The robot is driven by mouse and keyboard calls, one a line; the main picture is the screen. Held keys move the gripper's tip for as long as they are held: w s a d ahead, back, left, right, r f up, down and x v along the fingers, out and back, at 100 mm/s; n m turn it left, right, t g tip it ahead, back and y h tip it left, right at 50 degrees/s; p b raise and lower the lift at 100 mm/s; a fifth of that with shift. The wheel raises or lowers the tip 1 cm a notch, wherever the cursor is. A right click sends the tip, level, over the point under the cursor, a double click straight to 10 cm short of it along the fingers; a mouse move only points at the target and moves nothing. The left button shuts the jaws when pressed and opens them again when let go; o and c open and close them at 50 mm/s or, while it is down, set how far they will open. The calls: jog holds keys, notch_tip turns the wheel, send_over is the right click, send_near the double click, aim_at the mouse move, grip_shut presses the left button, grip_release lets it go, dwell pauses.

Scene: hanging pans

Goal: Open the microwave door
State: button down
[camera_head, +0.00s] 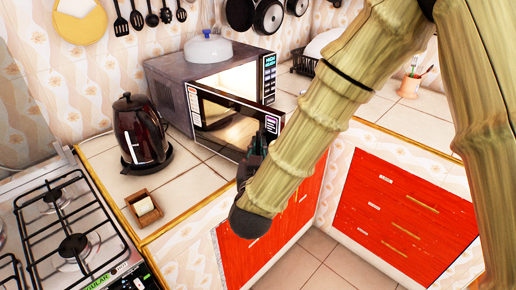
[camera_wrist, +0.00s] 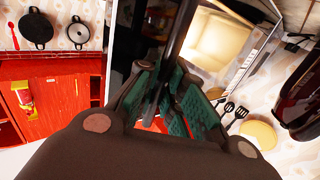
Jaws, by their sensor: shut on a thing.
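The grey microwave (camera_head: 165,82) stands on the tiled counter with its control panel (camera_head: 269,78) at the right. Its door (camera_head: 225,122) stands partly open, swung out from the left side, with a dark frame and shiny glass. My gripper (camera_head: 258,148) is at the door's free right edge, partly hidden by my arm. In the wrist view, the green-padded fingers (camera_wrist: 165,85) of my gripper are shut on a dark upright part of the door (camera_wrist: 183,35); the exact contact is hard to make out.
A dark red kettle (camera_head: 141,130) stands left of the microwave, close to the door. A small wooden box (camera_head: 144,207) is at the counter's front. A gas stove (camera_head: 75,225) is at the left. Red cabinets (camera_head: 400,215) are below. A white lidded dish (camera_head: 208,48) sits on the microwave.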

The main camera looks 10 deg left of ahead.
dwell(0.3)
jog(key=c, duration=1.5)
grip_release()
jog(key=shift+d, duration=0.15)
jog(key=s+d, duration=0.1)
jog(key=s, duration=1.1)
jog(key=shift+d, duration=0.25)
jog(key=shift+f, duration=0.1)
jog(key=w+d+f+g, duration=0.15)
jog(key=d+f, duration=0.25)
jog(key=f, duration=0.4)
jog(key=w+d+f+g, duration=0.1)
jog(key=d+f+g, duration=0.2)
jog(key=f, duration=0.5)
jog(key=s+d+f+m+g+h, duration=0.1)
jog(key=s+d+f+g, duration=0.25)
jog(key=d+f, duration=0.4)
jog(key=s+d+f+g, duration=0.3)
jog(key=s+d+f, duration=0.2)
jog(key=f, duration=0.6)
jog(key=s+d+f+g, duration=0.3)
jog(key=s+d+f, duration=0.2)
jog(key=s+d, duration=0.2)
jog(key=s+d+f+m+g+h, duration=0.1)
jog(key=s+d+f+g, duration=0.2)
jog(key=s, duration=0.7)
jog(key=d+f, duration=0.2)
jog(key=d, duration=0.2)
jog(key=shift+d+f+g+h, duration=0.3)
jog(key=shift+g, duration=0.1)
